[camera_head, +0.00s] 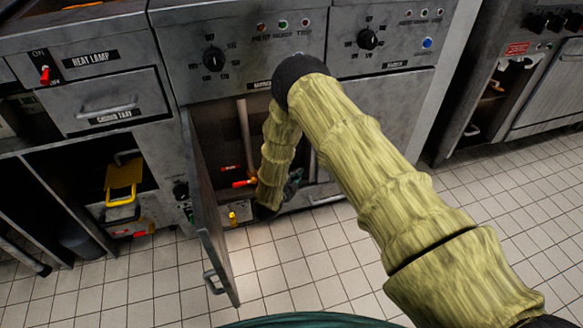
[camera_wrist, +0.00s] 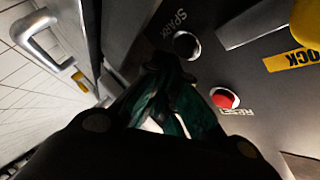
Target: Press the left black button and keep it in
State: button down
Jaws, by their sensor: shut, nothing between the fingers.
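A round black button (camera_wrist: 186,44) in a silver ring sits on the dark panel beside the word SPARK in the wrist view. My gripper (camera_wrist: 168,66) has its dark teal fingers together and empty. Its tips lie just beside and below the button in the picture; I cannot tell whether they touch the panel or whether the button is pressed in. In the head view my gripper (camera_head: 291,187) is low in the open cabinet, partly hidden by my arm. I cannot make out the black button there.
A red button (camera_wrist: 225,98) labelled RESET is close to my fingers. A yellow part (camera_wrist: 306,24) is at the upper right. The cabinet door (camera_head: 208,205) stands open left of my arm. A red-handled valve (camera_head: 244,183) is inside. Tiled floor (camera_head: 300,262) in front is clear.

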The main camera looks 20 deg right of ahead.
jog(key=shift+w, duration=0.15)
jog(key=shift+w, duration=0.3)
jog(key=shift+w, duration=0.45)
dwell(2.4)
jog(key=shift+s, duration=0.15)
jog(key=shift+s+p, duration=0.4)
jog(key=shift+s, duration=0.35)
jog(key=s+p, duration=0.2)
jog(key=s, duration=0.3)
jog(key=shift+p, duration=0.3)
jog(key=shift+d, duration=0.1)
dwell(0.4)
